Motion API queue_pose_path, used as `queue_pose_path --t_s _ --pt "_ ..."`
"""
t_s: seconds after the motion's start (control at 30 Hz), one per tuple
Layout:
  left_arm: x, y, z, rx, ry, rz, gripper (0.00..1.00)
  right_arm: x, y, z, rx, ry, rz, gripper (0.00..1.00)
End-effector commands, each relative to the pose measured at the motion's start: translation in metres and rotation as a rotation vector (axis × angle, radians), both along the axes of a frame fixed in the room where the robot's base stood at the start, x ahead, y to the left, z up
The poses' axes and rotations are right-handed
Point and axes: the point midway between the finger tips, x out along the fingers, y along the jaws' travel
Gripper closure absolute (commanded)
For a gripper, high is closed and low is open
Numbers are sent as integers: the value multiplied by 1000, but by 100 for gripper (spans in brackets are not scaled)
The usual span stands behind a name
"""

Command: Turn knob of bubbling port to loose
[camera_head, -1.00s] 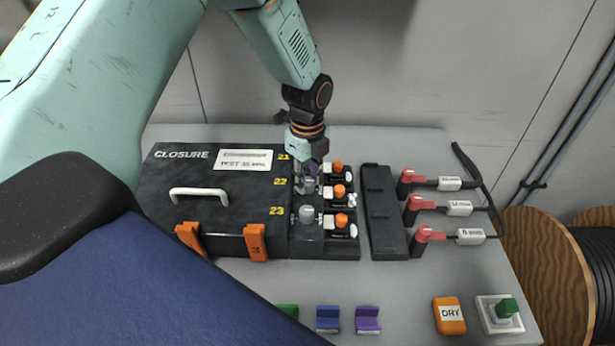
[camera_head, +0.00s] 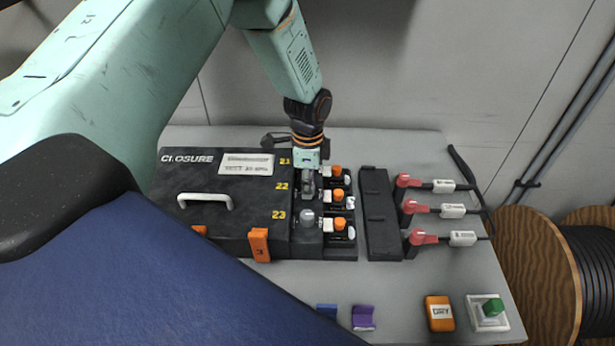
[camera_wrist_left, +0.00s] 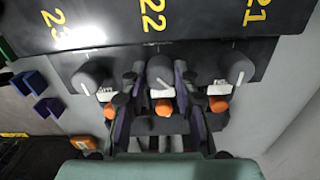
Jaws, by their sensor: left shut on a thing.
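The black closure box (camera_head: 235,240) carries a row of grey knobs along its right side, marked 21, 22 and 23. My left gripper (camera_head: 308,186) points down at the knob by 22. In the left wrist view, my gripper (camera_wrist_left: 159,80) has a finger on each side of that grey knob (camera_wrist_left: 160,68) and is shut on it. Its white pointer line is tilted. The knob by 23 (camera_head: 307,218) and the knob by 21 (camera_wrist_left: 236,68) stand free on either side. No bubbles can be made out at any port. My right gripper is out of view.
Orange-capped fittings (camera_head: 339,224) stand right of the knobs, then a black bar (camera_head: 380,220) and red-handled connectors (camera_head: 424,238).

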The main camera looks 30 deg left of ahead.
Motion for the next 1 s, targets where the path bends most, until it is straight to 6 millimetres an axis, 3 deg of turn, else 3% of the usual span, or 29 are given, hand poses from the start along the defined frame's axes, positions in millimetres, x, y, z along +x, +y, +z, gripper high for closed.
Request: queue_pose_path --t_s 1.0 --pt "4 0 5 0 -9 966 100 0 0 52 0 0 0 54"
